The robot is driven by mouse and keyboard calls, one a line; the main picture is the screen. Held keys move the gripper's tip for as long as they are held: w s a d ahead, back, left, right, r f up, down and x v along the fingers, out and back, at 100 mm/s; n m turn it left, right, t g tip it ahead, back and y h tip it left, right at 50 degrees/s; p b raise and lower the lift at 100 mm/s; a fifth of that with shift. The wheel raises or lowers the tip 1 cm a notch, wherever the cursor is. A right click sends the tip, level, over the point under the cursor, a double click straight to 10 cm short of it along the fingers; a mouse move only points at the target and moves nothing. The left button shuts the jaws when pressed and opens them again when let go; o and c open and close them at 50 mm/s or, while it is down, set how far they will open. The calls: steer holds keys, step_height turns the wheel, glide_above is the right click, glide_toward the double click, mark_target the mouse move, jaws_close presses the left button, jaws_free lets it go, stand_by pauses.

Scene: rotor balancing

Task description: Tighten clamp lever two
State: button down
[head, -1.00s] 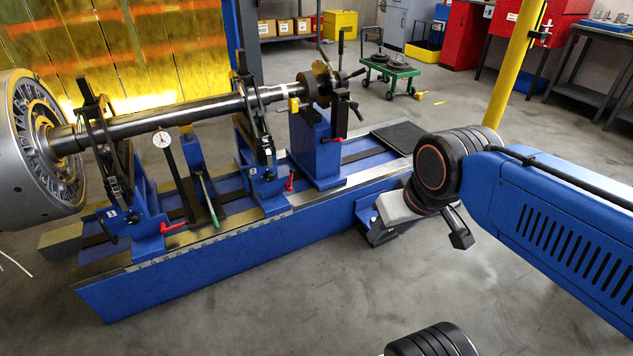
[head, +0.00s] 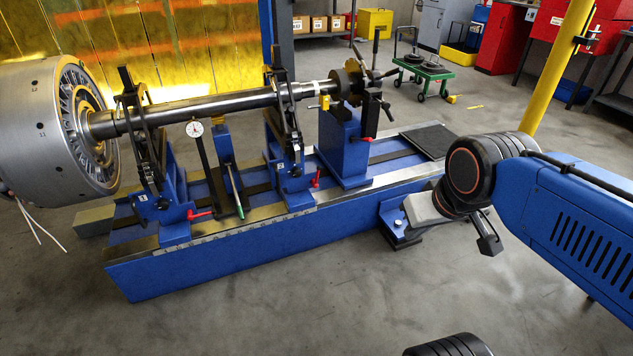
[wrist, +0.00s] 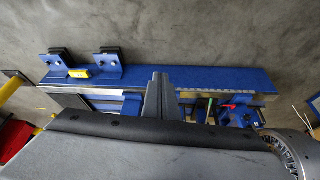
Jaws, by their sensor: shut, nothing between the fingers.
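The balancing machine has red clamp levers: one at the foot of the left pedestal (head: 200,215), one on the middle pedestal (head: 315,178), and one high on the right blue block (head: 363,138). A red lever (wrist: 232,106) also shows in the wrist view, right of the fingers. My gripper (wrist: 160,82) is shut and empty, its grey fingers seen over the bed. In the head view my wrist is right of the bed, well apart from the levers; the fingertips are not clear there.
The blue bed (head: 250,248) carries a steel shaft (head: 220,108) with a large rotor (head: 50,130) at left. A dial gauge (head: 194,129) and a green-handled rod (head: 235,190) stand between the pedestals. A yellow post (head: 560,65) stands behind my arm.

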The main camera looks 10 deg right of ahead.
steer(key=w+a+f+n+t, duration=0.2)
steer(key=w+f+n, duration=0.1)
steer(key=w, duration=1)
steer(key=w+a+f+n+t, duration=0.1)
steer(key=w+f+n+t, duration=0.2)
steer(key=w, duration=0.9)
steer(key=w+a+f+n+t, duration=0.2)
steer(key=w+f+n, duration=0.15)
steer(key=w, duration=0.95)
steer(key=w+a+f+n+t+y, duration=0.1)
steer(key=w+f+n+t, duration=0.1)
steer(key=f, duration=0.5)
steer(key=w+a+f+n+t, duration=0.2)
steer(key=w+f+n, duration=0.1)
steer(key=f, duration=0.4)
steer(key=w+a+f+n+t+y, duration=0.1)
steer(key=w+a+f+n+t, duration=0.1)
steer(key=w+f, duration=0.2)
steer(key=shift+w+f+n+y, duration=0.2)
steer(key=shift+f+n+y, duration=0.15)
steer(key=shift+f, duration=1.15)
steer(key=shift+a, duration=0.1)
